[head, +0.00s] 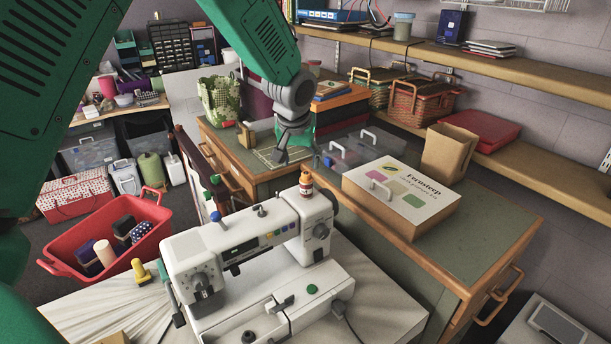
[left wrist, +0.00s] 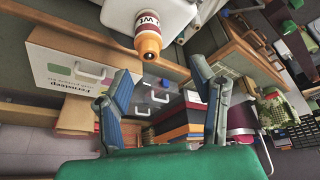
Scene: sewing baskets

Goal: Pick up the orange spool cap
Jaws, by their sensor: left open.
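A small reddish-brown spool or bottle with a pale label and an orange cap (head: 306,176) stands upright on the top right of the white sewing machine (head: 262,228). In the left wrist view the orange cap (left wrist: 148,46) is at top centre, just beyond the space between the fingertips. My left gripper (head: 297,158) is open and empty. In the head view it hangs above and slightly left of the cap, apart from it. The two fingers (left wrist: 160,78) are spread wide in the left wrist view. My right gripper is not in view.
A white Fernsteep box (head: 400,190) and a brown paper bag (head: 448,155) stand on the green-topped cabinet behind the machine. A yellow spool (head: 141,272) stands on the table. A wooden shelf (head: 550,180) is at right.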

